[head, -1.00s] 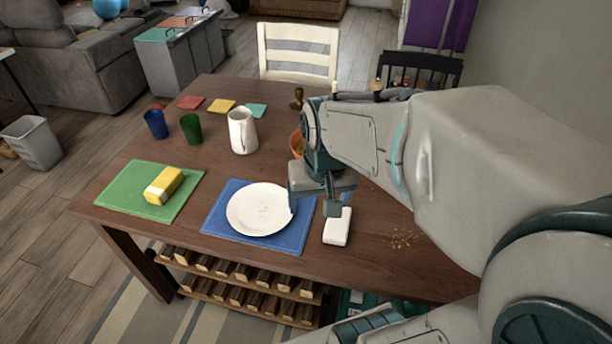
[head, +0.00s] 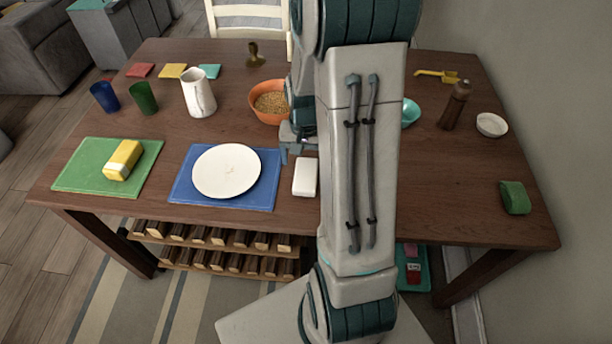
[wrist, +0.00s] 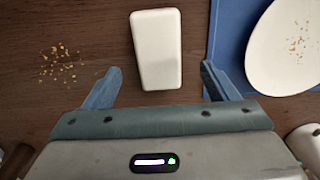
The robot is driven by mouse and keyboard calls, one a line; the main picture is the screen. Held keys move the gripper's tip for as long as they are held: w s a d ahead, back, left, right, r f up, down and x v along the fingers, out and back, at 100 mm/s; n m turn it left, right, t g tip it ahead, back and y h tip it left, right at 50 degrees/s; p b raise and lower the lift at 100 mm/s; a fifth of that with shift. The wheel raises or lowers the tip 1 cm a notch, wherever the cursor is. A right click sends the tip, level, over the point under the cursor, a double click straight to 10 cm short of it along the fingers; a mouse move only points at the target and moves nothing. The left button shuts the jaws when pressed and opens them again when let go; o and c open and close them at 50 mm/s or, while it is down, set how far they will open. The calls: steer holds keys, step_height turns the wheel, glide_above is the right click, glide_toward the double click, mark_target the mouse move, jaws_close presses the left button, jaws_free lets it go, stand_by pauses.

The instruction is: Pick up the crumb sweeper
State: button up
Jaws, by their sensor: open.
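The crumb sweeper appears to be the white, rounded, oblong block lying on the table (head: 305,177), just right of the blue placemat. In the wrist view the white block (wrist: 157,48) lies between the lines of my two fingers, its near end reaching between the fingertips. My gripper (wrist: 161,70) is open and empty, with a gap on either side of the block. In the head view my gripper (head: 297,152) shows at the block's far end, partly hidden by my arm. The pictures do not clearly show its height above the table.
A white plate with crumbs (head: 227,171) rests on the blue placemat (head: 183,192). Loose crumbs (wrist: 62,68) lie left of the block in the wrist view. An orange bowl (head: 257,111) stands behind, a white jug (head: 198,92) further left. A pepper mill (head: 454,106) stands at right.

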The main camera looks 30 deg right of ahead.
mark_target(306, 173)
steer(key=shift+d+f, duration=0.15)
steer(key=shift+f, duration=3.35)
steer(key=c, duration=1.1)
